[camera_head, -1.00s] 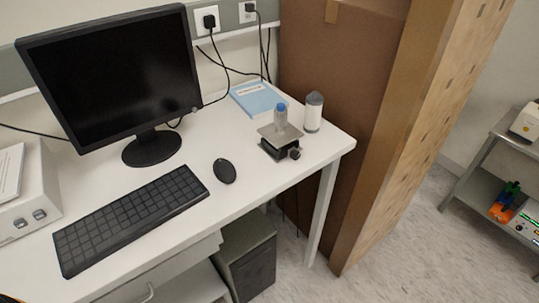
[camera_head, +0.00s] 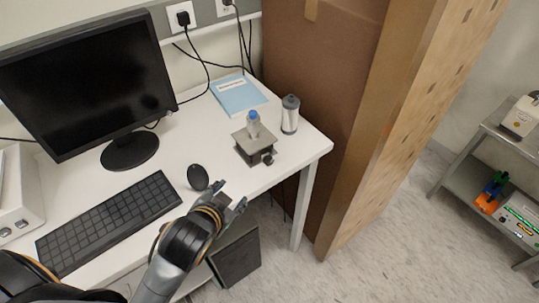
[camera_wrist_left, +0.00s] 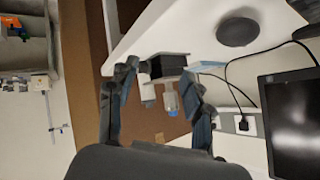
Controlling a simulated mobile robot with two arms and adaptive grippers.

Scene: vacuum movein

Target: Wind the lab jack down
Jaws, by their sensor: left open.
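The lab jack (camera_head: 254,151) stands on the white desk near its right front corner, its plate raised a little above a dark base. A small dark knob (camera_head: 268,159) sticks out at its right front. A clear bottle with a blue cap (camera_head: 253,125) stands on the plate. My left gripper (camera_head: 232,195) is open and empty at the desk's front edge, in front of the jack and apart from it. In the left wrist view, which looks upside down, the jack (camera_wrist_left: 168,66) and bottle (camera_wrist_left: 171,101) appear between the open fingers (camera_wrist_left: 160,74).
A grey-topped container (camera_head: 290,115) stands right of the jack, and a blue booklet (camera_head: 238,95) lies behind it. The mouse (camera_head: 198,177), keyboard (camera_head: 110,222) and monitor (camera_head: 85,80) are to the left. A tall brown box (camera_head: 325,75) stands beyond the desk's right end.

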